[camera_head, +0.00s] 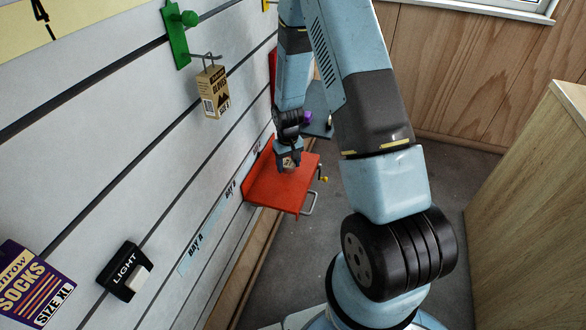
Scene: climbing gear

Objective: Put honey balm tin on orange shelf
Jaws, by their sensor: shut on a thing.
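The orange shelf (270,192) juts from the slatted wall in the middle of the view and looks red-orange. My gripper (288,164) points down over the back part of this shelf. It is shut on a small pale thing, taken to be the honey balm tin (288,169), which the fingers mostly hide. Its label is too small to read. I cannot tell whether the tin touches the shelf or hangs just above it.
A dark grey shelf (320,127) with a small purple item (308,117) is behind my gripper. A boxed glove pack (212,92) hangs from a hook at upper left. A metal loop (309,203) hangs by the orange shelf's edge. A wooden cabinet (535,200) stands right.

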